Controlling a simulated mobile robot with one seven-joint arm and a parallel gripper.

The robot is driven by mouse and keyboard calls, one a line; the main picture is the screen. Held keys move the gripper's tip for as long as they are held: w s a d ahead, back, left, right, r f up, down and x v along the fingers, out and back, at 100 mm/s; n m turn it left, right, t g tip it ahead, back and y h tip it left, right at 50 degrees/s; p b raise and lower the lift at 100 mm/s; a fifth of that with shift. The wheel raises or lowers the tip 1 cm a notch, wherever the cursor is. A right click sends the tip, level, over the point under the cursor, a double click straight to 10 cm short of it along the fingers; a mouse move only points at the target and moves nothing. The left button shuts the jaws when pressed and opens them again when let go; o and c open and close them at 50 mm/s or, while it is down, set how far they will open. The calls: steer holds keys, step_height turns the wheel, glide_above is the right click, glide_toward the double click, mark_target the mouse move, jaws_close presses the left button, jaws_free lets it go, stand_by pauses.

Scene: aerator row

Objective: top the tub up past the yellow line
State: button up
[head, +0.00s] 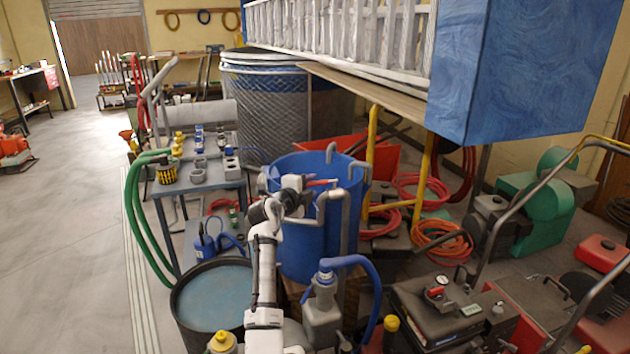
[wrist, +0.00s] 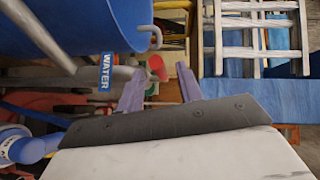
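A blue tub (head: 300,245) stands in the middle of the head view, with grey pipes at its rim and side. Its wall fills the upper left of the wrist view (wrist: 70,25). A grey pipe with a blue WATER label (wrist: 106,72) runs below it there. A red handle-like piece (wrist: 157,68) shows beyond and between my fingertips, apart from them as far as I can tell. My gripper (wrist: 160,84) is open and empty; in the head view it is at the tub's near side, by the red piece (head: 322,183). I cannot see a yellow line or the blue tub's water level.
A dark round tub of water (head: 185,316) stands at lower left. A grey bench (head: 200,184) with bottles and fittings is left of the blue tub. A blue-hosed pump (head: 323,300) is close right of my arm. Yellow posts (head: 371,150) and red hoses crowd the right.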

mark_target(313, 185)
steer(key=shift+x, duration=1.7)
jaws_close()
